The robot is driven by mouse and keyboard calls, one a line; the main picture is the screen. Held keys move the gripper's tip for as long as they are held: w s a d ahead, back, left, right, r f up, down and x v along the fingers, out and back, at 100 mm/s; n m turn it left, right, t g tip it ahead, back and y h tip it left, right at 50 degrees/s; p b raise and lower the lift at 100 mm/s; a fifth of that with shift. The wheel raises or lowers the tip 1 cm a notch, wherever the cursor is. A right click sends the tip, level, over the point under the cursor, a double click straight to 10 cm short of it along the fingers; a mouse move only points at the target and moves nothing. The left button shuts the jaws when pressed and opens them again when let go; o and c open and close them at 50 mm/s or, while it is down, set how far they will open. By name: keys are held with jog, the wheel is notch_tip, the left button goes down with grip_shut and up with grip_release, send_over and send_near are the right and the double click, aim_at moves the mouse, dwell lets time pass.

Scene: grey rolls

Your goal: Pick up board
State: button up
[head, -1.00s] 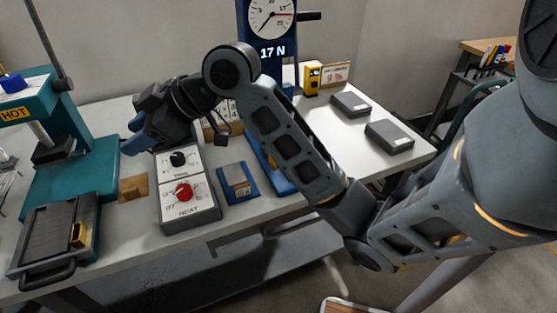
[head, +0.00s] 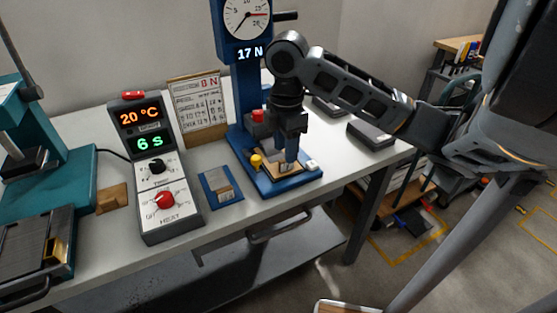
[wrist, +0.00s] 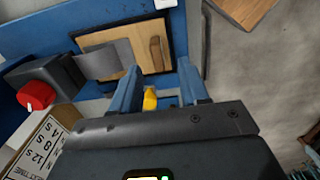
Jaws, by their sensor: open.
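The board is a thin light-wood plate lying on the blue base (head: 292,184) of the gauge stand; it shows in the head view (head: 268,161) and in the wrist view (wrist: 126,32). A grey strip (wrist: 100,60) lies over its near left part, and a small brown wooden piece (wrist: 155,52) sits on it. My gripper (head: 289,160) points down over the board and hides part of it in the head view. In the wrist view my gripper (wrist: 158,84) has its two blue fingers apart with nothing held between them. Whether the fingertips touch the board is unclear.
A yellow knob (head: 256,161) and a red button (head: 258,116) stand close to the board. The blue stand (head: 234,85) with its dial rises behind. A heat controller (head: 152,170) and a small blue plate (head: 221,187) are to the left. Dark boxes (head: 371,134) lie right.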

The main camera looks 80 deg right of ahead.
aim_at(277, 154)
jog(key=shift+d+f, duration=0.1)
jog(key=shift+f, duration=2.25)
jog(key=shift+c, duration=0.3)
grip_shut()
